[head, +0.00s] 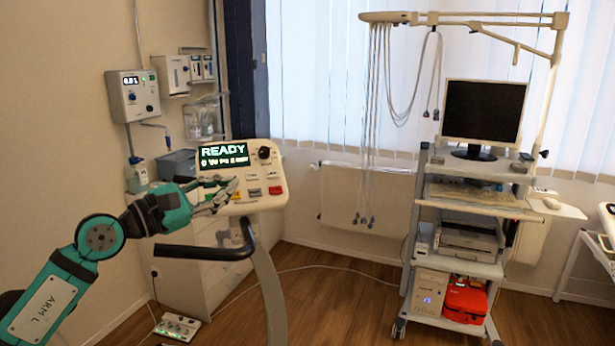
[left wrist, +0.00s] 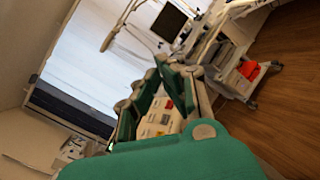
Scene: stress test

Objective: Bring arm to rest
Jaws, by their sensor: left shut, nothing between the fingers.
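My left arm comes in from the left in the head view, with its green and black gripper (head: 222,192) reaching over the left part of a pale control panel (head: 272,200). The gripper is shut and empty. I cannot tell whether its fingertips touch the panel. The panel has a lit display (head: 224,155) reading "READY", a black knob and several buttons, including a red one. In the left wrist view, the gripper's fingers (left wrist: 157,80) extend up from the green wrist, and part of the panel (left wrist: 160,118) shows between them. My right gripper is in neither view.
A black handlebar (head: 205,252) runs below the gripper, joined to the panel's post (head: 270,295). Wall-mounted devices (head: 133,96) hang behind on the left. A wheeled equipment cart (head: 470,190) with a monitor stands right. Wooden floor lies open between.

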